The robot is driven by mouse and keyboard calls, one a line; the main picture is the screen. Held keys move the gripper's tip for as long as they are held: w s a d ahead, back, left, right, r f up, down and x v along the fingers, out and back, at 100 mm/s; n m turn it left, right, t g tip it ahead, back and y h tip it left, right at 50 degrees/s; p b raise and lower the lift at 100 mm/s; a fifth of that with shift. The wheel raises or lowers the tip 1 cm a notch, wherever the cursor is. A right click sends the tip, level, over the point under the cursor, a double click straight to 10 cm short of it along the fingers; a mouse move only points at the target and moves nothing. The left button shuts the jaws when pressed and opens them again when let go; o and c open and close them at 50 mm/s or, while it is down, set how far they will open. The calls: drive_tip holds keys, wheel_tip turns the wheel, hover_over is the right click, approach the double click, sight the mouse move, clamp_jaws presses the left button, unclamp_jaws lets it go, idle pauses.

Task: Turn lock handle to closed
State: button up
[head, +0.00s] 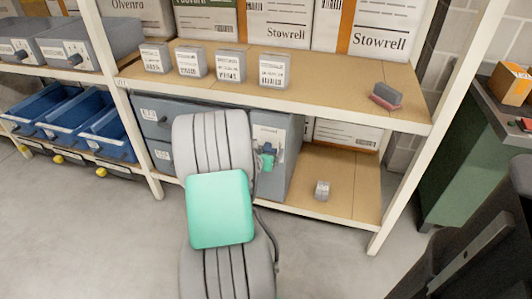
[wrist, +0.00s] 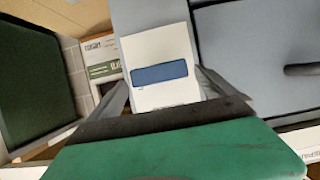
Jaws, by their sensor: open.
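The lock handle (wrist: 160,73) is a short blue bar on a white plate (wrist: 160,45) in the wrist view. It lies nearly level across that picture. My gripper (wrist: 163,88) is open, with one grey finger to each side of the bar; I cannot tell whether they touch it. In the head view, the white plate (head: 284,128) shows on the front of a grey cabinet (head: 297,160) on the lower shelf. My gripper (head: 266,158) is in front of it, partly hidden by my arm, and the handle cannot be made out there.
Grey drawers (head: 155,130) are left of the plate, partly behind my arm. Several small grey boxes (head: 231,66) and a red-and-grey block (head: 386,96) sit on the shelf above. A small grey item (head: 322,190) lies on the lower shelf. A rack post (head: 405,185) stands at right.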

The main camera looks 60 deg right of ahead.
drive_tip(key=shift+x, duration=0.85)
drive_tip(key=shift+c, duration=0.3)
